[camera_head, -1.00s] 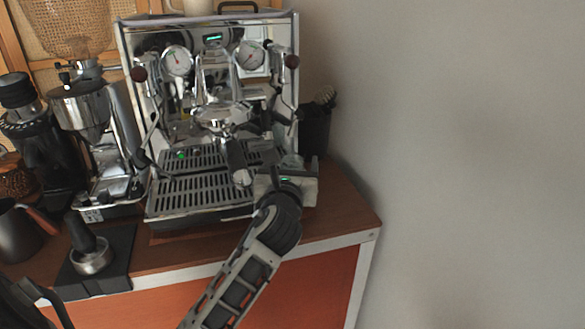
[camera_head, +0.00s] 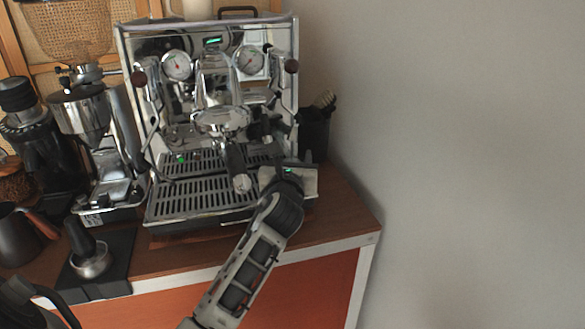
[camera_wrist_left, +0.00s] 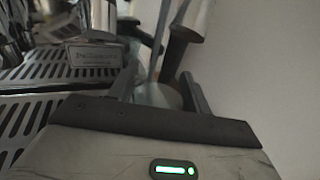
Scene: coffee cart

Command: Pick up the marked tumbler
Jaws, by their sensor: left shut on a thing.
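The tumbler (camera_wrist_left: 158,94) shows in the left wrist view as a clear, greyish glass shape between the two dark fingers. My left gripper (camera_wrist_left: 162,88) is shut on it. In the head view my left gripper (camera_head: 286,168) is at the right front corner of the espresso machine, beside its drip tray. There my own wrist and gripper hide most of the tumbler, and I cannot make out a mark on it. I cannot tell whether its base touches the counter. My right gripper is not in view.
The espresso machine (camera_head: 205,95) stands close on the left, its portafilter handle (camera_head: 237,168) jutting forward. A dark container (camera_head: 314,132) stands behind the gripper, near the wall (camera_head: 460,150). A tamper (camera_head: 88,255) on a mat, a pitcher (camera_head: 18,238) and grinders are at left. The counter's right front (camera_head: 345,215) is clear.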

